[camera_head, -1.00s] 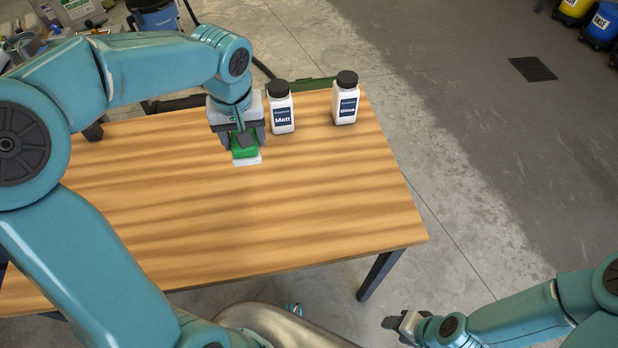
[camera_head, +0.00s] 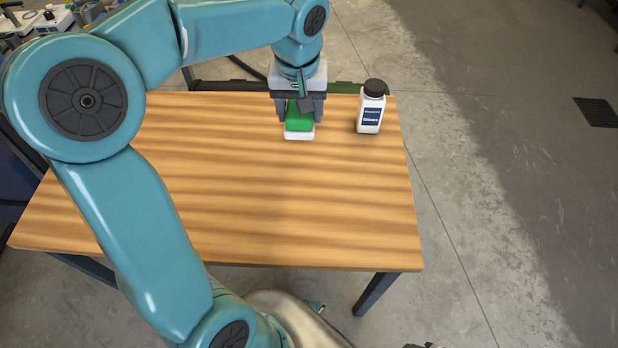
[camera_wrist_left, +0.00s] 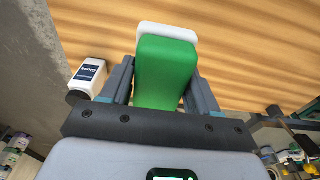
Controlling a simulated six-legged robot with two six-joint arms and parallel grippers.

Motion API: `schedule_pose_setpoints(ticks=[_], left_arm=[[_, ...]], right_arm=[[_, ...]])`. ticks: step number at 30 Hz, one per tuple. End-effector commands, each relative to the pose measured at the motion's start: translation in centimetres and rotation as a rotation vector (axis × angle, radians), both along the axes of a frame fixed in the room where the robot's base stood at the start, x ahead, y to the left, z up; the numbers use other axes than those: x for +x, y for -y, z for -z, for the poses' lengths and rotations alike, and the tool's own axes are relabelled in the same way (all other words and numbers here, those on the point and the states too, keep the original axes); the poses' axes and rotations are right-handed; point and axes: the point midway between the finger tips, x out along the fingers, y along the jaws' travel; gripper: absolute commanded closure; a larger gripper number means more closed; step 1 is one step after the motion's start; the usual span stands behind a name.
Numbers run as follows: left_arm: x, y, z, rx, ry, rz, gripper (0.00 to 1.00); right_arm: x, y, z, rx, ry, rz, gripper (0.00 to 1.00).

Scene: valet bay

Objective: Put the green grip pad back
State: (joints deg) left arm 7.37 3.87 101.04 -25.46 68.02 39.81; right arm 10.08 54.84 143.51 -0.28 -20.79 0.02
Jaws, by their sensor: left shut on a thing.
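The green grip pad (camera_head: 299,122) is a green block with a white layer at its far end. My left gripper (camera_head: 299,112) is shut on the green part and points down over the back of the wooden table. In the left wrist view the pad (camera_wrist_left: 165,72) sits between the two fingers (camera_wrist_left: 160,90), with the white layer (camera_wrist_left: 168,31) beyond it. I cannot tell whether the white layer touches the table top. Only a dark sliver of my right gripper (camera_head: 424,346) shows at the bottom edge, and its fingers cannot be made out.
A white bottle with a black cap (camera_head: 371,108) stands right of my left gripper, near the table's back right corner. It also shows in the left wrist view (camera_wrist_left: 88,76). The Matt bottle does not show now. The middle of the wooden table (camera_head: 290,200) is clear.

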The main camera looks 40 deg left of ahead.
Motion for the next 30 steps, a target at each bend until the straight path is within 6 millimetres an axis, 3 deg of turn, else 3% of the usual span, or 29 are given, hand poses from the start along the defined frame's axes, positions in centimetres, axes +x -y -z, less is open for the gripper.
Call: schedule_pose_setpoints(ticks=[15, 30], left_arm=[[-0.5, -0.4, 13.4, 0.000, -0.006, -0.003, 0.68], [-0.2, -0.1, 19.7, -0.001, -0.003, -0.002, 0.68]], right_arm=[[0.0, 0.0, 2.4, 0.000, 0.000, 0.000, 0.51], [0.0, 0.0, 3.3, 0.000, 0.000, 0.000, 0.51]])
